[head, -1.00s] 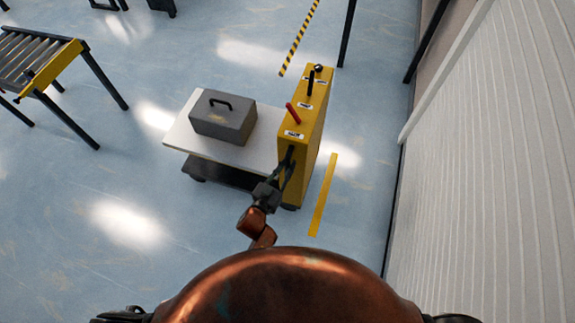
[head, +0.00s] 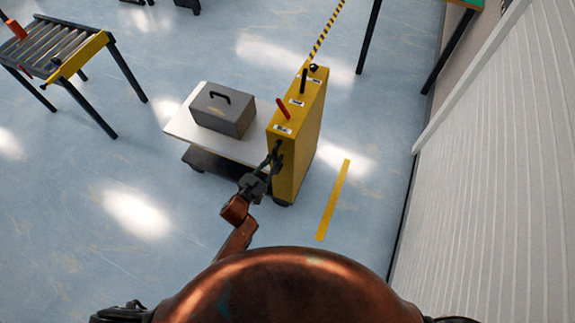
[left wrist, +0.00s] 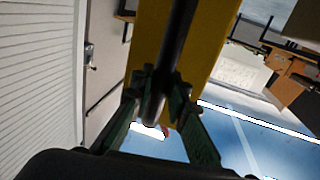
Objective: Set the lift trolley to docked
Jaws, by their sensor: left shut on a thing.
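The lift trolley has a pale flat deck (head: 185,128) on a dark wheeled base and a tall yellow cabinet (head: 312,125) at its right side. A red lever (head: 283,108) and a black lever (head: 303,82) stand on the cabinet's top beside white labels too small to read. A grey box (head: 222,112) with a black handle sits on the deck. My left gripper (head: 268,170) is shut on a dark bar handle on the cabinet's near face. The left wrist view shows the bar (left wrist: 175,45) between its fingers (left wrist: 158,98). My right gripper is out of view.
A yellow floor strip (head: 334,200) lies right of the trolley, apart from it. Black-yellow striped tape (head: 326,32) runs behind the cabinet. A roller conveyor (head: 55,50) on legs stands at left. A white ribbed wall (head: 500,180) bounds the right.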

